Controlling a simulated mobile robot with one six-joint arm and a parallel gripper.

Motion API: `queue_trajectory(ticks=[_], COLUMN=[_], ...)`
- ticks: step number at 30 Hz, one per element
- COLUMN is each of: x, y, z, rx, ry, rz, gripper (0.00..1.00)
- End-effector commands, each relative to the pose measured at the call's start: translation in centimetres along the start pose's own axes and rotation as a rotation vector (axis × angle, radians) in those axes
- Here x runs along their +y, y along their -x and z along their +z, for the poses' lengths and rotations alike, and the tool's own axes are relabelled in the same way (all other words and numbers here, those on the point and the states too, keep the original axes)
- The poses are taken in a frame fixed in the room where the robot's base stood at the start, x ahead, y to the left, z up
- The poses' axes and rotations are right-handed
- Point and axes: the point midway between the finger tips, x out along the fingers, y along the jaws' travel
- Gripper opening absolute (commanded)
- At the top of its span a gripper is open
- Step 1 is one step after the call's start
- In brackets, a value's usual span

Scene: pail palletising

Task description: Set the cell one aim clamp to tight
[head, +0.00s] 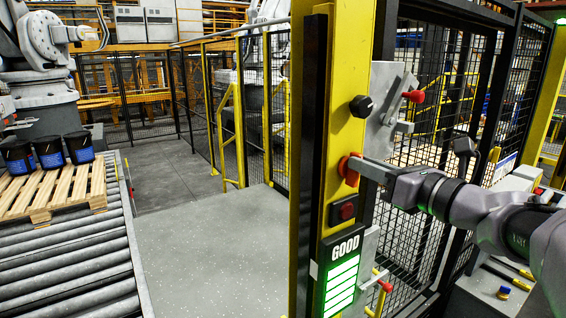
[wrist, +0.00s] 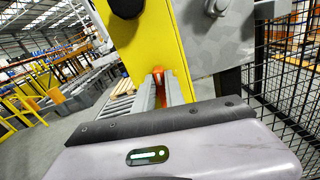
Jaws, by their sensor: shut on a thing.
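A yellow post (head: 345,70) stands in the middle of the head view. A red clamp knob (head: 347,171) sits on its face at mid-height, and I take it for the aim clamp. My gripper (head: 362,168) reaches in from the right and is shut on this knob. In the wrist view my two fingers (wrist: 168,92) run forward to the orange-red knob (wrist: 157,74), which they partly hide. Its tight or loose setting cannot be read. Below it, a display (head: 341,275) reads GOOD over several lit green bars.
A black knob (head: 361,106) is above the clamp, and a dark box with a red button (head: 346,211) is below. Grey brackets with red-tipped levers (head: 413,96) stick out right of the post, before black mesh fencing (head: 425,140). Pails on a pallet (head: 60,192) stand left on rollers.

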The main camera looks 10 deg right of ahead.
Motion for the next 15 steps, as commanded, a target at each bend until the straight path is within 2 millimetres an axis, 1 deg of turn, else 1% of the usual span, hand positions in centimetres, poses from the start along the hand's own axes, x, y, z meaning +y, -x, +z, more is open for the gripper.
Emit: queue_trajectory(ticks=[3, 5, 8, 12, 13, 15], x=[0.10, 0.19, 0.24, 0.23, 0.23, 0.23], y=[-0.01, -0.01, -0.01, -0.01, -0.01, -0.01], z=[-0.56, -0.48, -0.09, -0.04, -0.04, -0.03], rx=[-0.002, -0.003, -0.001, 0.000, 0.000, 0.000], ry=[0.080, 0.119, 0.129, 0.129, 0.129, 0.128], rz=[0.001, 0.001, 0.001, 0.001, 0.001, 0.001], gripper=[0.00, 0.00, 0.00, 0.00, 0.19, 0.32])
